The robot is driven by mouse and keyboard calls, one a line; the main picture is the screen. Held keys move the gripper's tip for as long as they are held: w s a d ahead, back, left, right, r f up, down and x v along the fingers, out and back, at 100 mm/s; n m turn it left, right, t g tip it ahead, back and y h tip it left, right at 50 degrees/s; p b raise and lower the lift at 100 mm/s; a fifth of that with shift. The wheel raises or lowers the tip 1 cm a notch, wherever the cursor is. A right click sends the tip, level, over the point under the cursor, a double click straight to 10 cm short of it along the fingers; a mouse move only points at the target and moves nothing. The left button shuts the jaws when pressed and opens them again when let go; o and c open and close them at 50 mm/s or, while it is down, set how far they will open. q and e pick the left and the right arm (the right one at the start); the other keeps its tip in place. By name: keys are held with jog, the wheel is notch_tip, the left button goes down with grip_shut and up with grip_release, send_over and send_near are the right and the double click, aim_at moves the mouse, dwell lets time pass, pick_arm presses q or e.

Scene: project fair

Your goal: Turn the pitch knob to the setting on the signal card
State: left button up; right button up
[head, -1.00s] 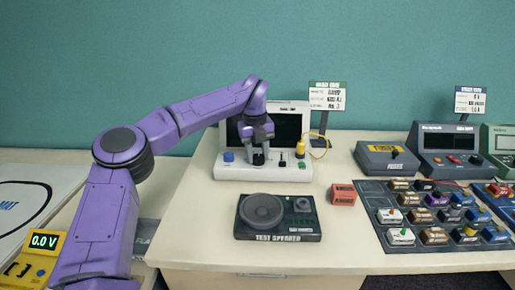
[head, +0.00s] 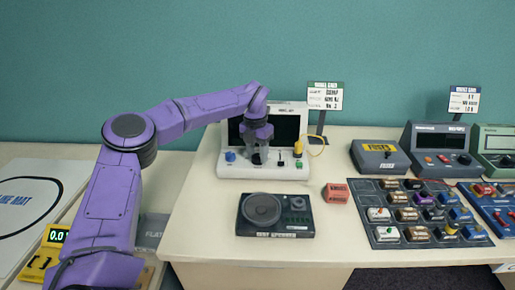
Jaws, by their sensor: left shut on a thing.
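The white signal unit (head: 232,172) with a dark screen (head: 288,130) stands at the back of the table. A blue knob (head: 230,156) is at the left of its front ledge, and a small black switch (head: 281,160) is right of my gripper. My left gripper (head: 257,158) points down over the ledge, shut on a dark knob (head: 257,160) that its fingers mostly hide. I cannot tell the knob's setting. The signal card (head: 325,97) stands behind the unit at right, its print too small to read. My right gripper is not in view.
A test speaker (head: 275,215) lies in front of the unit, with a red block (head: 336,193) beside it. A yellow plug (head: 298,148) with a cord sits at the unit's right. A dark tray of several parts (head: 380,238) and a fuse box (head: 378,157) are further right.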

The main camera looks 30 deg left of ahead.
aim_at(256, 155)
pick_arm(q)
jog(key=shift+r+m+p, duration=0.1)
jog(key=shift+m+p, duration=0.25)
jog(key=shift+m, duration=0.25)
jog(key=o, duration=1.1)
jog(key=shift+c, duration=0.2)
notch_tip(256, 155, up, 10)
jog(key=shift+a+r+b, duration=0.2)
jog(key=shift+a+b, duration=0.1)
jog(key=shift+b, duration=0.1)
jog(key=shift+w, duration=0.1)
